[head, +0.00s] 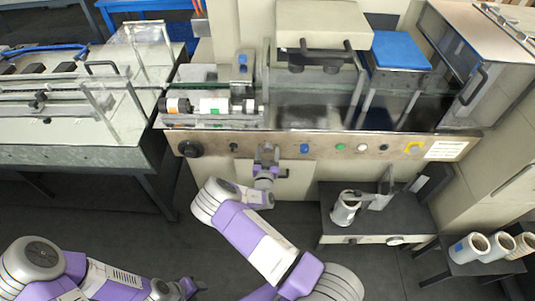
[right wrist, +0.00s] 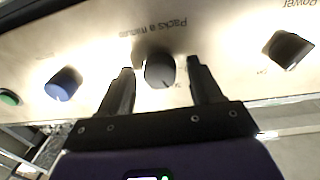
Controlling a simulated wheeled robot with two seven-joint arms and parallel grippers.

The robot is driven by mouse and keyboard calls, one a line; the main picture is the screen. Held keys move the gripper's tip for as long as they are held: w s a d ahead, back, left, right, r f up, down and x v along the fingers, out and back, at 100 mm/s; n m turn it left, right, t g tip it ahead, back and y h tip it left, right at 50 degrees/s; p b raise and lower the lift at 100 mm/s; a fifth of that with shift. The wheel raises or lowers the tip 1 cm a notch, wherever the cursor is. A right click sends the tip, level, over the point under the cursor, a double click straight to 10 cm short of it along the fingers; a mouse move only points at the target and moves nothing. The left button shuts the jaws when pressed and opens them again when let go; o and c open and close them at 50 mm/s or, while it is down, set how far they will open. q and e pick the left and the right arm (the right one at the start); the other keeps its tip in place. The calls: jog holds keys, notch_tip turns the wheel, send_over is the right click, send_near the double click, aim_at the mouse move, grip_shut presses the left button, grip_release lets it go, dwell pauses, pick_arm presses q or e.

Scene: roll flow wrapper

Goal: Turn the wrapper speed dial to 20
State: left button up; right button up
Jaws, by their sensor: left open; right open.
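The dial (right wrist: 160,70) labelled "Packs a minute" is a round black knob on the steel front panel, seen upside down in the right wrist view. Scale marks beside it are too small to read. My right gripper (right wrist: 160,88) is open, with one dark finger on each side of the dial; I cannot tell whether they touch it. In the head view my right gripper (head: 267,154) is at the panel and hides this dial. My left gripper (head: 188,288) is low at the bottom left, away from the machine, and appears empty.
A black Power knob (right wrist: 289,50) and a blue knob (right wrist: 63,84) flank the dial. A green button (head: 340,147) and a larger black knob (head: 190,148) are also on the panel (head: 322,148). A dark low table (head: 330,220) with a white roll stands below right.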

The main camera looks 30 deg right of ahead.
jog(key=c, duration=1.1)
jog(key=shift+o, duration=0.2)
jog(key=shift+f+n+b, duration=0.15)
jog(key=shift+n+b, duration=0.7)
jog(key=shift+n, duration=0.25)
jog(key=n+b, duration=0.1)
jog(key=n, duration=0.1)
jog(key=shift+n, duration=0.3)
jog(key=n+b, duration=0.2)
jog(key=n, duration=0.3)
jog(key=shift+s+d+t+b, duration=0.1)
jog(key=shift+t+b, duration=0.2)
jog(key=shift+b, duration=0.05)
jog(key=shift+n, duration=0.3)
